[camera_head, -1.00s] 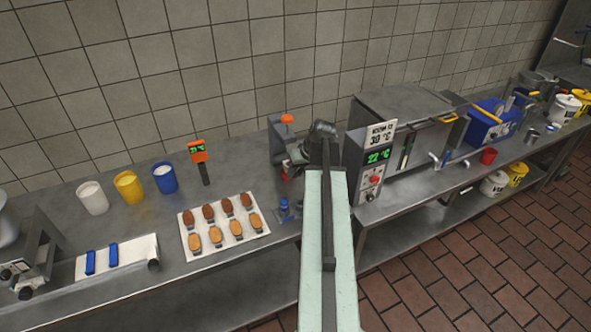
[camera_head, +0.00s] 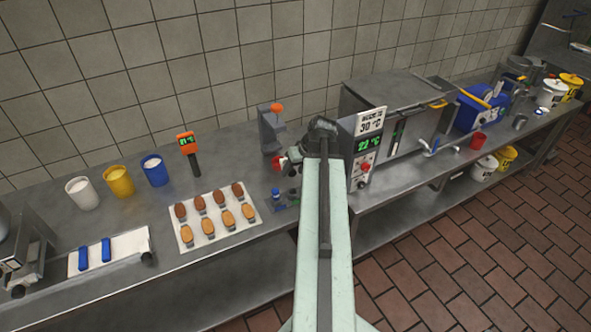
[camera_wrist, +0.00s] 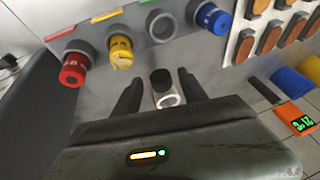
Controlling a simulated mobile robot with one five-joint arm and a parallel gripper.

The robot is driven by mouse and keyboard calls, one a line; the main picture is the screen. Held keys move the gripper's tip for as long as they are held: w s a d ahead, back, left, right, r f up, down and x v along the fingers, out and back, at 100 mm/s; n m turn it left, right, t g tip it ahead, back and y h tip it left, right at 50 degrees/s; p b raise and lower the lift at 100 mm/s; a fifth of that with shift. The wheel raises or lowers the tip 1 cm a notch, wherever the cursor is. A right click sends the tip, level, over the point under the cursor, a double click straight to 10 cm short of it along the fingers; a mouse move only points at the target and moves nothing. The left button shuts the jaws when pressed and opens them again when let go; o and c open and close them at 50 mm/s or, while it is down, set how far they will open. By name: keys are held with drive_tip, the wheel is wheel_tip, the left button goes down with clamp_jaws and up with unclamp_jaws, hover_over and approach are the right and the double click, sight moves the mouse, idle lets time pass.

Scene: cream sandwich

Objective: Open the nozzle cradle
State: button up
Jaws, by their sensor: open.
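In the wrist view a grey rack (camera_wrist: 98,30) carries red, yellow, green and blue label strips. It holds a red nozzle (camera_wrist: 73,70), a yellow nozzle (camera_wrist: 121,52) and a blue nozzle (camera_wrist: 212,18); the round place by the green strip (camera_wrist: 163,27) looks empty. My gripper (camera_wrist: 159,76) is open, its two dark fingers on either side of a small silver cylinder with a black top (camera_wrist: 166,99). I cannot tell whether they touch it or whether it belongs to the cradle. In the head view my arm hides much of this area.
A grey stand with an orange knob (camera_head: 277,108) is behind my gripper. A tray of brown and tan shells (camera_head: 214,216) lies to the left, near an orange thermometer (camera_head: 187,141). A metal cabinet with a display (camera_head: 369,122) stands close on the right.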

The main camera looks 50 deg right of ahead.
drive_tip(key=p+v, duration=0.6)
drive_tip(key=v, duration=0.1)
drive_tip(key=shift+s+r+p, duration=0.15)
drive_tip(key=shift+r+p, duration=0.2)
